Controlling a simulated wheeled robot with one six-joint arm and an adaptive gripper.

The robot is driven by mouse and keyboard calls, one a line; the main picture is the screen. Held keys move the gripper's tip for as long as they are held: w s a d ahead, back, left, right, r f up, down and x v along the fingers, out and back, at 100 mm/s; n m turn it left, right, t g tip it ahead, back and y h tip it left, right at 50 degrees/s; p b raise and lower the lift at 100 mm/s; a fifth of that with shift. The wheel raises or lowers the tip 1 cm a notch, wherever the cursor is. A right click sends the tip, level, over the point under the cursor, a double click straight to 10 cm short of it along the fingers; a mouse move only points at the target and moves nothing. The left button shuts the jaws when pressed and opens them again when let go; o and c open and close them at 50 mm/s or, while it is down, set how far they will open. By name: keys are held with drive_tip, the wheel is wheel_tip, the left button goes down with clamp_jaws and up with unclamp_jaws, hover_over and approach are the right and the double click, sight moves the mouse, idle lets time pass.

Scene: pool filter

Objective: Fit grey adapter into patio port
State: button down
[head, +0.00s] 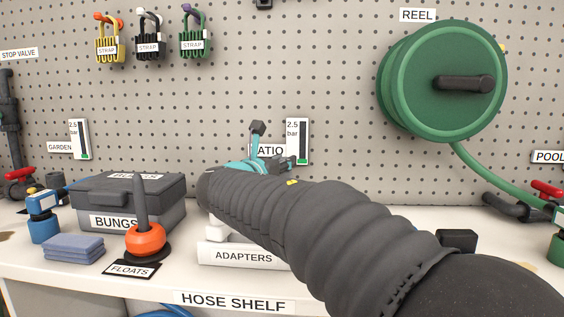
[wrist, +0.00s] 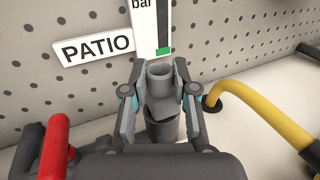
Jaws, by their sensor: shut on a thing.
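The grey adapter (wrist: 159,76) is a short, light grey tube with an open round top. In the wrist view it stands roughly upright between the fingers of my gripper (wrist: 160,101), which is shut on it. A darker grey upright pipe, seemingly the patio port (wrist: 162,130), shows directly below the adapter. I cannot tell how far the adapter sits in it. In the head view my gripper (head: 258,163) is by the partly covered PATIO label (head: 268,151), and my arm hides the adapter and port.
In the wrist view a red valve handle (wrist: 54,146) is at left and a yellow hose (wrist: 265,118) at right. The pegboard (head: 330,60) stands close behind. The BUNGS case (head: 130,200), orange float (head: 145,240) and ADAPTERS tray (head: 240,257) are on the shelf.

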drive_tip(key=c, duration=0.8)
unclamp_jaws()
drive_tip(key=shift+f, duration=0.1)
drive_tip(key=v, duration=0.5)
